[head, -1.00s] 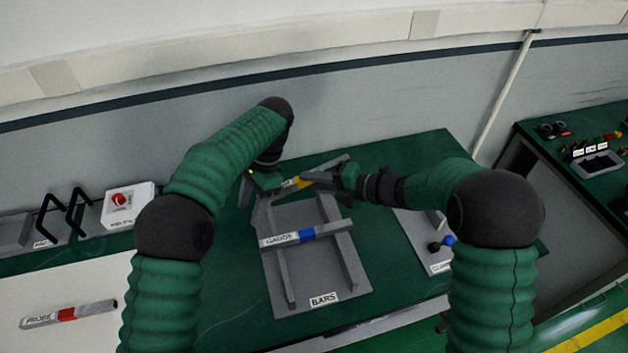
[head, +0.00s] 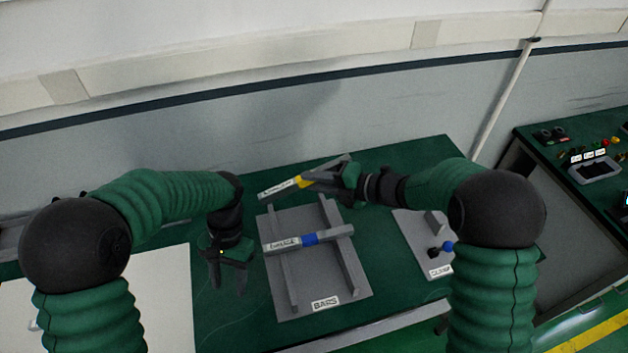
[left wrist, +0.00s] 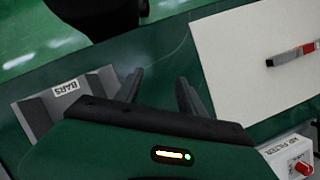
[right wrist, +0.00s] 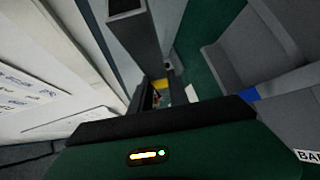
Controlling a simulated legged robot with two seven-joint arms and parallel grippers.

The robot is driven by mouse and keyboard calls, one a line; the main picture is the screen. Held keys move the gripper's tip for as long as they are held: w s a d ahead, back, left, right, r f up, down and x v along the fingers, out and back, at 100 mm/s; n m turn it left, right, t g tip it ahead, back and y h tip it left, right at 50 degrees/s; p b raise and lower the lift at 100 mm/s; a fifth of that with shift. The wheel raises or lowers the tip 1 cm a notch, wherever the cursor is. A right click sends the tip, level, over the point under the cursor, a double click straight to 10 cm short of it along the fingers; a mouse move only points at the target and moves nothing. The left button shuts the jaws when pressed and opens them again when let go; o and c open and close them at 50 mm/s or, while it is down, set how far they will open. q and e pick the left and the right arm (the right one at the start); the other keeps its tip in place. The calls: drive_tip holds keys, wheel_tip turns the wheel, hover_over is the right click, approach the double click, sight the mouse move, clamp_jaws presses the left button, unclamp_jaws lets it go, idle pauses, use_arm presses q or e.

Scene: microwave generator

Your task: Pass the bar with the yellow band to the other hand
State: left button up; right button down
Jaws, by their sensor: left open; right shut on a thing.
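The bar with the yellow band (head: 299,181) is in the head view above the back of the bars rack. My right gripper (head: 325,178) is shut on it near its right part, and its labelled left end sticks out free. In the right wrist view the yellow band (right wrist: 160,84) shows between the fingers, with a grey bar end close to the camera. My left gripper (head: 229,278) is open and empty, left of the rack and apart from the bar, fingers pointing down toward the bench. Its open fingers also show in the left wrist view (left wrist: 160,88).
The bars rack (head: 317,300) holds a bar with a blue band (head: 310,239). A clamp plate with a blue-knobbed lever (head: 437,271) lies to the right.

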use_arm(q)
drive_tip(key=s+d+r+m+t+y+p, duration=0.3)
drive_tip(key=s+d+r+m+p, duration=0.35)
drive_tip(key=r+m, duration=0.35)
drive_tip(key=a+f+n+t+h, duration=0.1)
drive_tip(key=a+n+t+h, duration=0.2)
drive_tip(key=a+n, duration=0.7)
drive_tip(key=n+h, duration=0.1)
drive_tip(key=n, duration=0.3)
drive_tip(key=shift+w+t, duration=0.3)
